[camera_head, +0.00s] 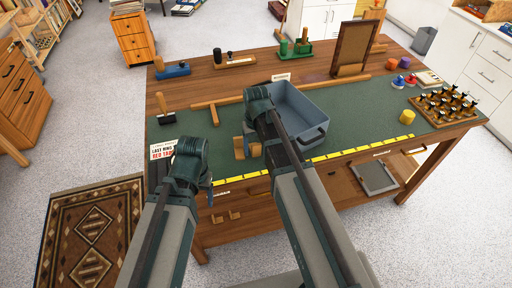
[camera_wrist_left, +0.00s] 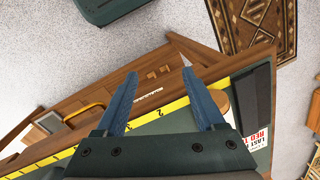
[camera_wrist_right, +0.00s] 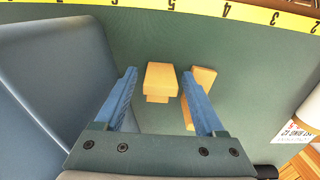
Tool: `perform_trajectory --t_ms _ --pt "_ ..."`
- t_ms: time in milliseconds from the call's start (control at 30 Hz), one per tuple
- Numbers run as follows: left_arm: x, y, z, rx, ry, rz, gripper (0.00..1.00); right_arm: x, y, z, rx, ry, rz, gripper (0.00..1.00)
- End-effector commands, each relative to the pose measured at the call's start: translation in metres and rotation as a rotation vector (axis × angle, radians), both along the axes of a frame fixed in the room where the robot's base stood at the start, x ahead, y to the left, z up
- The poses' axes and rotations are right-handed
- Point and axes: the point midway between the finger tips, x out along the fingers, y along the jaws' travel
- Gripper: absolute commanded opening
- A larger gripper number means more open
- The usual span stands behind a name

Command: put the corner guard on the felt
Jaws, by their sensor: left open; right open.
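Two light wooden pieces (camera_head: 239,148) lie close together on the green felt (camera_head: 350,110), just left of the grey-blue bin; I cannot tell for sure which is the corner guard. In the right wrist view a stepped wooden block (camera_wrist_right: 161,77) shows between my open, empty fingers, and a slanted wooden piece (camera_wrist_right: 204,77) lies beside it, partly behind a finger. My right gripper (camera_wrist_right: 160,76) is above them, its fingers hidden in the head view. My left gripper (camera_wrist_left: 160,73) is open and empty by the table's front left edge.
The grey-blue bin (camera_head: 300,108) stands beside my right gripper. A yellow ruler strip (camera_head: 340,153) runs along the front edge. A red-lettered card (camera_head: 163,149) and dark-based stamp (camera_head: 165,112) are at left. A picture frame (camera_head: 352,45) stands behind. Felt right of the bin is largely clear.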

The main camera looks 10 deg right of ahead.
Motion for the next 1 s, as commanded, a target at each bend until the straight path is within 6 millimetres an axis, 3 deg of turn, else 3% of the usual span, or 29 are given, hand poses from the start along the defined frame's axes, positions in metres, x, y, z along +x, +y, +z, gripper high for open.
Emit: perform_trajectory --t_ms 367,1000 --pt "0.0 0.0 0.017 0.0 0.0 0.0 0.71 0.0 0.0 0.017 0.0 0.0 0.0 0.72" --pt "0.0 0.0 0.11 0.0 0.0 -0.001 0.71 0.0 0.0 0.11 0.0 0.0 0.0 0.72"
